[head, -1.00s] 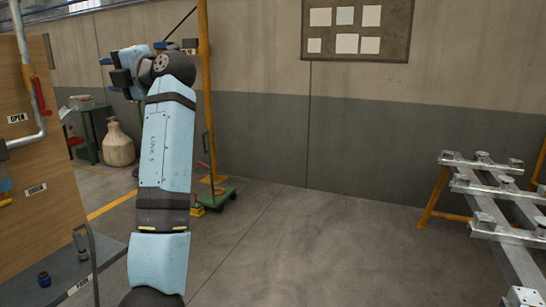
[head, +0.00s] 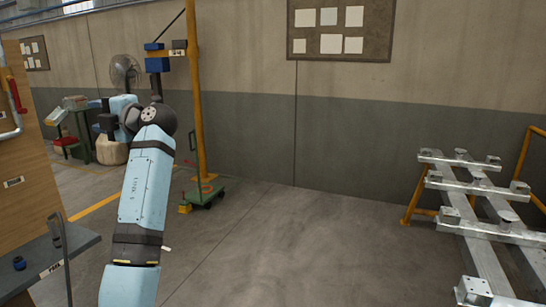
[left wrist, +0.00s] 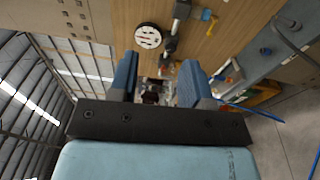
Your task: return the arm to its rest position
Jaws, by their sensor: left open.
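My left arm (head: 145,195) rises from the bottom left of the head view, bent at a dark joint near its top. My left gripper (head: 101,114) is at the end, turned toward the left and partly hard to make out against the clutter behind it. In the left wrist view, the two blue fingers of the left gripper (left wrist: 158,76) stand apart with nothing held between them. Beyond them is a wooden panel (left wrist: 225,35) with fittings. My right gripper shows in neither view.
The wooden panel (head: 28,165) and a grey shelf (head: 45,262) stand at the left. A metal rail frame (head: 480,220) is at the right. The middle floor is clear.

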